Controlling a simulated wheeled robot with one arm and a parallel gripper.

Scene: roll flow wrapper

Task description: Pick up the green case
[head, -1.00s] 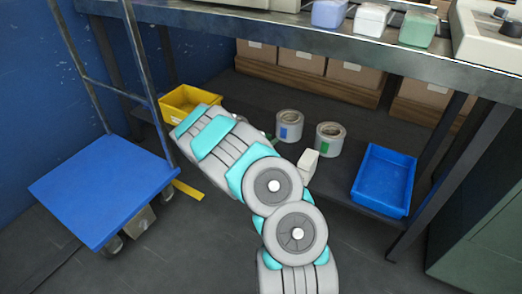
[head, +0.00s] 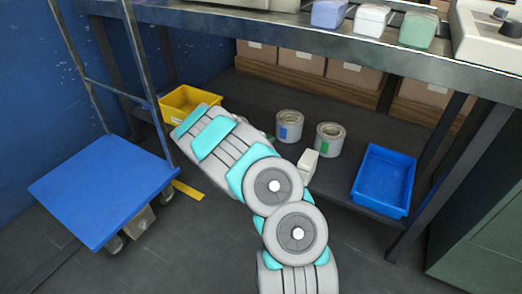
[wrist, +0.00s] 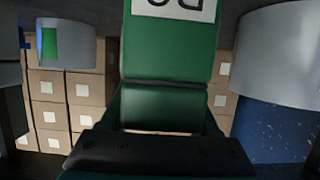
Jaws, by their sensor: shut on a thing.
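The green case (wrist: 170,55) fills the middle of the wrist view, with a white label with dark lettering at the top edge. My gripper (wrist: 160,140) is at the lower middle of the wrist view, shut on the green case; the exact contact is dark and hard to make out. In the head view my arm reaches toward the lower shelf and hides the gripper and almost all of the case. I cannot tell whether the case touches the shelf.
Two grey cans (head: 289,126) (head: 330,139) stand on the lower shelf right of my arm. A yellow bin (head: 188,104) is at left, a blue tray (head: 384,181) at right. Cardboard boxes (head: 354,79) line the back. The bench edge (head: 300,30) hangs above; a blue cart (head: 103,190) stands left.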

